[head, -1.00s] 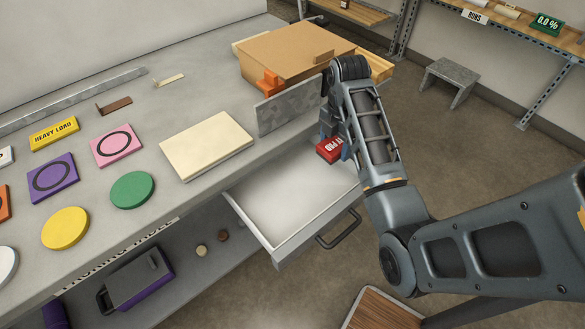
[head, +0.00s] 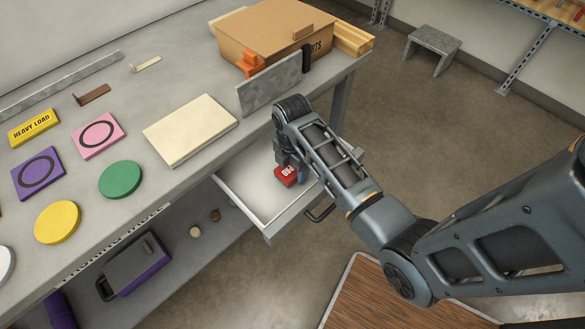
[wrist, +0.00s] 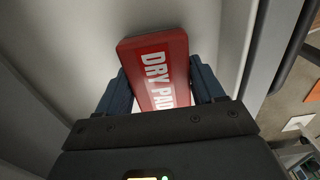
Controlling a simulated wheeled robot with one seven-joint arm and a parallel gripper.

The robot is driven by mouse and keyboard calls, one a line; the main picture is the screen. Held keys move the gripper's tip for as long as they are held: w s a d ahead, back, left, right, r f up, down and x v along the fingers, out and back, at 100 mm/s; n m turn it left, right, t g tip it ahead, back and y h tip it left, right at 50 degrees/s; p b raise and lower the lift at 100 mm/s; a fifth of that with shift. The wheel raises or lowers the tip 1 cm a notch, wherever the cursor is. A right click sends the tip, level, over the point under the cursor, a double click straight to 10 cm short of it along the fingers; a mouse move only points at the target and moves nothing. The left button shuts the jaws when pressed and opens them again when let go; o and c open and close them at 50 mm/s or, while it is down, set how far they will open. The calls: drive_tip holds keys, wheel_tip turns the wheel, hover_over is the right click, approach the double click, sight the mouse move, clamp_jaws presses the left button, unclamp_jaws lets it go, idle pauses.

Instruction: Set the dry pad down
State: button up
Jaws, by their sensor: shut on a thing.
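The dry pad (head: 287,176) is a small red block with a white-lettered label. It is at the right part of the open white drawer (head: 243,201) under the bench, in the head view. In the wrist view the dry pad (wrist: 156,62) reads "DRY PAD" and sits between the two blue-grey fingers. My gripper (wrist: 160,88) is shut on it; in the head view my gripper (head: 286,160) reaches down at the drawer. I cannot tell whether the pad touches the drawer floor. My arm hides part of the drawer's right side.
The bench top carries a cream board (head: 190,131), a grey upright plate (head: 268,84), a cardboard box (head: 265,35) and several coloured discs and squares. A purple-grey case (head: 133,266) lies on the lower shelf. The drawer's left part is empty.

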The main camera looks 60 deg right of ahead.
drive_tip(key=shift+f, duration=0.8)
drive_tip(key=shift+f, duration=0.1)
drive_tip(key=o, duration=1)
wheel_tip(320, 180, up, 12)
drive_tip(key=shift+b, duration=0.35)
